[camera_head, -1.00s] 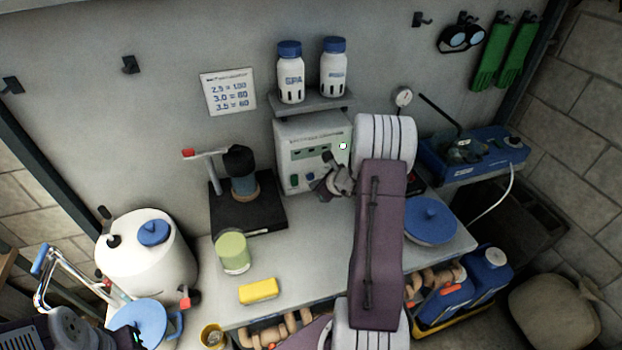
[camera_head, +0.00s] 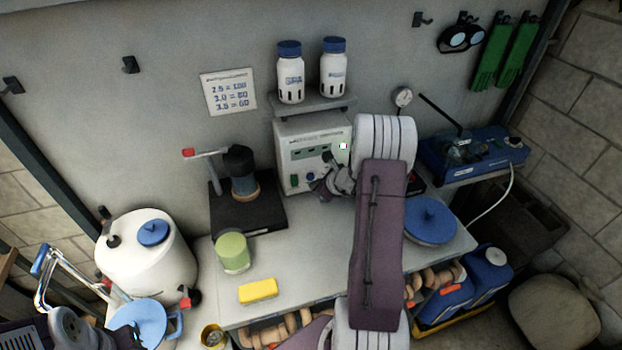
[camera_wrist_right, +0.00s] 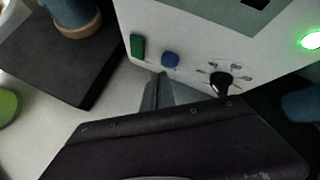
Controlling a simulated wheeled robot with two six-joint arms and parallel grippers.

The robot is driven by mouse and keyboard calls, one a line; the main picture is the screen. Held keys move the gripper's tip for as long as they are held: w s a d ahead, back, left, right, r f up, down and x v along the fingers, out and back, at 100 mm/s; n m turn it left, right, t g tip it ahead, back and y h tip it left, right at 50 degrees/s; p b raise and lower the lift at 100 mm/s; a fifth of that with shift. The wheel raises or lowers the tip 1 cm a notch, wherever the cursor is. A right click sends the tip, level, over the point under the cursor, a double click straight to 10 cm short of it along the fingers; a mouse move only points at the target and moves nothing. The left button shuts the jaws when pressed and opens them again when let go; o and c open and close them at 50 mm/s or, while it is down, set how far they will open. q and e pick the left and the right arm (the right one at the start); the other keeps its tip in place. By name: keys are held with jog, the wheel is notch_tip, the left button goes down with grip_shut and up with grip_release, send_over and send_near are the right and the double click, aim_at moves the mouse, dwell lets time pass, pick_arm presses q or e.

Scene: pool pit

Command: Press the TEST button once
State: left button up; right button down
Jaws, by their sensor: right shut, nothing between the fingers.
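A pale control box (camera_head: 300,137) stands against the back wall, under the shelf. Its lower front has a green button (camera_wrist_right: 138,46), a blue button (camera_wrist_right: 170,59) and a black knob (camera_wrist_right: 221,83). The button labels are too small to read, so I cannot tell which is TEST. A green lamp (camera_wrist_right: 311,40) glows on its right side. My right gripper (camera_head: 319,186) is shut and empty, close to the front of the box. In the right wrist view its fingertips (camera_wrist_right: 162,76) are just below the blue button; I cannot tell whether they touch.
A black stand (camera_head: 262,214) is left of the box. A green-lidded jar (camera_head: 232,254) and a yellow sponge (camera_head: 258,290) sit nearer on the counter. Two white bottles (camera_head: 291,80) stand on the shelf above. A blue round lid (camera_head: 430,220) lies right of my arm.

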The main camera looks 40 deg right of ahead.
jog(key=shift+w, duration=0.1)
jog(key=shift+w+d, duration=0.15)
jog(key=shift+w, duration=0.15)
jog(key=shift+w+d, duration=0.1)
jog(key=shift+w, duration=0.35)
dwell(0.7)
jog(key=shift+s+f+b, duration=0.1)
jog(key=shift+s+b, duration=0.45)
jog(key=shift+b, duration=0.05)
jog(key=shift+s+a, duration=0.2)
jog(key=shift+s, duration=0.1)
